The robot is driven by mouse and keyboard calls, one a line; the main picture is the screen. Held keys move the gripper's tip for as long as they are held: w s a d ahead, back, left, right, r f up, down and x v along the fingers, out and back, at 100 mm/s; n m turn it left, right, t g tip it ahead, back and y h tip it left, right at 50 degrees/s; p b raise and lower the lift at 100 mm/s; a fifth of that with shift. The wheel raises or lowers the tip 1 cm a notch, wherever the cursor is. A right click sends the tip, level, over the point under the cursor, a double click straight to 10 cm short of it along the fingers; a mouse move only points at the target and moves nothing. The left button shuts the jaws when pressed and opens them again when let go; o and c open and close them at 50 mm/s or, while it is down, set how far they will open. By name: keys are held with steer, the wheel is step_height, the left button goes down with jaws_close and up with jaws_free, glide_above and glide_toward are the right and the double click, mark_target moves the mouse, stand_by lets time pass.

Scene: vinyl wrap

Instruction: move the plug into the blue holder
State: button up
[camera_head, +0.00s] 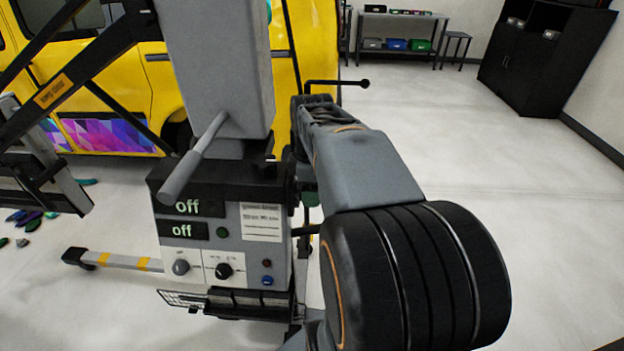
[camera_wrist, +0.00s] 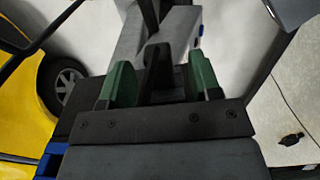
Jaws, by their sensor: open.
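My gripper (camera_wrist: 160,78) shows in the wrist view with its two green-padded fingers apart. A dark upright bar stands in the gap beyond them; I cannot tell whether it touches either finger. A small black plug-like piece (camera_wrist: 292,138) with a thin cable lies at the right of the wrist view, apart from the fingers. A blue part (camera_wrist: 50,161) shows at the lower left of that view, partly cut off by my gripper body; I cannot tell whether it is the blue holder. In the head view my gripper is mostly hidden behind the grey machine and my arm.
A grey machine (camera_head: 238,240) with two "off" displays and knobs stands close in front, with a grey column above it. A yellow vehicle (camera_head: 310,45) is behind it. Dark frame bars (camera_head: 70,85) cross the left. The floor at the right (camera_head: 540,200) is clear.

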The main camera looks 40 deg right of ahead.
steer(key=shift+f, duration=0.2)
steer(key=shift+c, duration=0.3)
jaws_close()
stand_by(0.4)
steer(key=shift+s+d, duration=0.45)
steer(key=shift+d, duration=0.05)
stand_by(0.5)
steer(key=s+d, duration=0.4)
steer(key=d, duration=0.1)
steer(key=shift+s, duration=0.4)
stand_by(0.6)
steer(key=shift+r+p, duration=0.1)
steer(key=shift+p, duration=0.25)
